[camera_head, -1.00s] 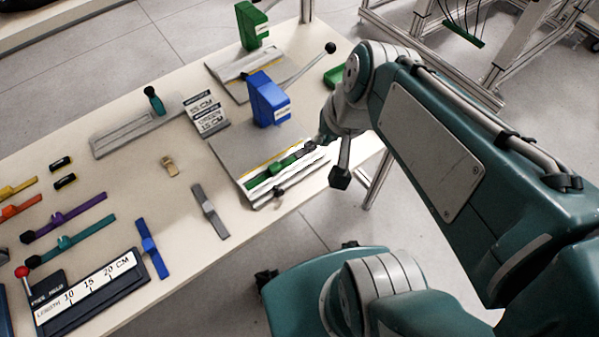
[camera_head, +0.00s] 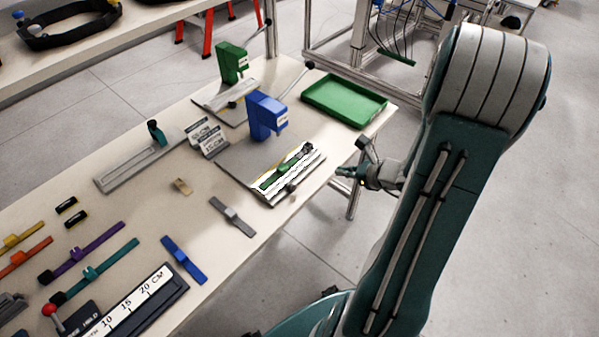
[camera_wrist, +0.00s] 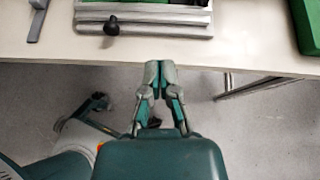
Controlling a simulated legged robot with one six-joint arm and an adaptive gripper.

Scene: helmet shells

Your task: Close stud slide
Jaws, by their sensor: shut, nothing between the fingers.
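A grey slide fixture (camera_head: 283,194) with a white face lies along the front edge of the bench, before the blue press (camera_head: 265,115). A green strap (camera_head: 285,172) lies in it. A small knob (camera_head: 291,187) stands out at its front side; it shows dark in the wrist view (camera_wrist: 111,25). I cannot tell which part is the stud slide or how far it stands open. My gripper (camera_head: 342,171) is shut and empty, past the bench edge, right of the fixture. In the wrist view, the fingertips (camera_wrist: 160,70) are together, below and right of the knob, apart from it.
A green tray (camera_head: 343,90) sits at the back right bench corner. A green press (camera_head: 231,62) with a lever stands behind the blue one. Coloured straps, a grey slotted rail (camera_head: 140,165) and a length gauge (camera_head: 130,305) lie to the left. Open floor lies right of the bench.

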